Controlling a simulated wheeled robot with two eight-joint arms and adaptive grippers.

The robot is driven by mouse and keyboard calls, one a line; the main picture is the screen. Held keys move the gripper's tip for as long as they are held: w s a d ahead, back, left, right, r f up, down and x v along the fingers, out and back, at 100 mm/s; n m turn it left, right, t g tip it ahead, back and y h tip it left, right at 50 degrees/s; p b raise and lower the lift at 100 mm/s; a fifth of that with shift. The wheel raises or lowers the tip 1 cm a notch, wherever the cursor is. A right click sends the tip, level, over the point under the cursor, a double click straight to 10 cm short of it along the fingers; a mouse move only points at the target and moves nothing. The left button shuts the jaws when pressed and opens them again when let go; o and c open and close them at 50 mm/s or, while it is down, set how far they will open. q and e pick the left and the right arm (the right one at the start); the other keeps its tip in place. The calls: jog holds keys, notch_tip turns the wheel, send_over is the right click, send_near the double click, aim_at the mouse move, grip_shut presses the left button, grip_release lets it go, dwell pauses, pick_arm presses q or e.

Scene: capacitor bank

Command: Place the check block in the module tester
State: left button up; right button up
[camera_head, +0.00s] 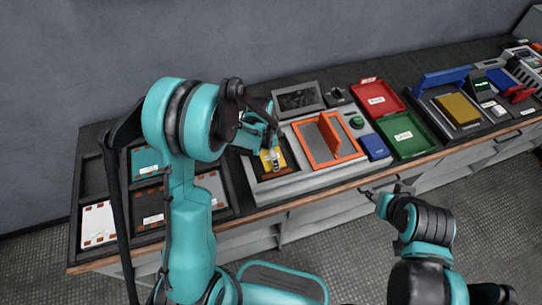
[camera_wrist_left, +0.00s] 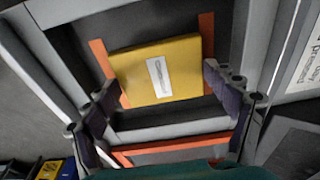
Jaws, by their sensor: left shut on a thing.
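The yellow check block with a white label (camera_wrist_left: 158,70) sits between the fingers of my left gripper (camera_wrist_left: 170,105) in the left wrist view. The gripper is shut on it. In the head view the block (camera_head: 279,158) shows just below my left gripper (camera_head: 270,143), over a dark recess at the left of the grey module tester (camera_head: 290,190). Orange strips show around the block; I cannot tell whether it touches the recess floor. My right gripper (camera_head: 383,190) is empty in front of the bench edge, its fingers apart.
An orange frame with a raised orange flap (camera_head: 342,138) lies right of the recess. Beyond are a blue block (camera_head: 374,147), a red tray (camera_head: 377,98), a green tray (camera_head: 402,135) and another yellow block (camera_head: 457,109).

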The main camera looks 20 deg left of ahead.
pick_arm(q)
jog(key=shift+r, duration=0.1)
jog(key=o, duration=1.7)
jog(key=shift+f, duration=0.2)
jog(key=shift+r, duration=0.1)
